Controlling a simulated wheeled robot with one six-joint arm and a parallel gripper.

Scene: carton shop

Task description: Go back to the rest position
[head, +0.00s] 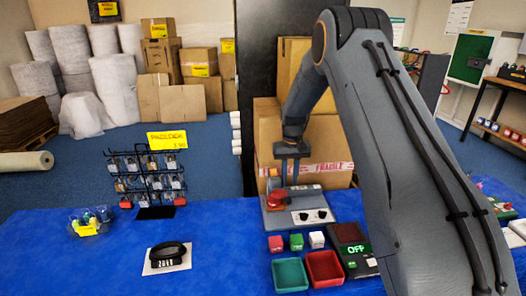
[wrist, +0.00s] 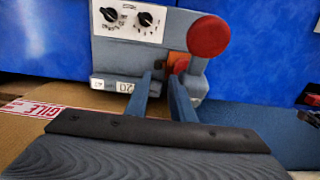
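My gripper (head: 290,181) is in the head view, pointing down over a grey device (head: 315,218) on the blue table. Its two fingers stand a little apart with nothing seen between them; the wrist view shows them too (wrist: 160,76). The device has a red knob (head: 277,198) on a lever and a white panel with two black dials (head: 313,215). In the wrist view the red knob (wrist: 208,36) is to the right of the fingertips, beside an orange part (wrist: 178,62). I cannot tell whether a fingertip touches the device.
Cartons (head: 325,145) with fragile tape stand behind the device. A green tray (head: 289,275), a red tray (head: 325,268) and small blocks sit in front.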

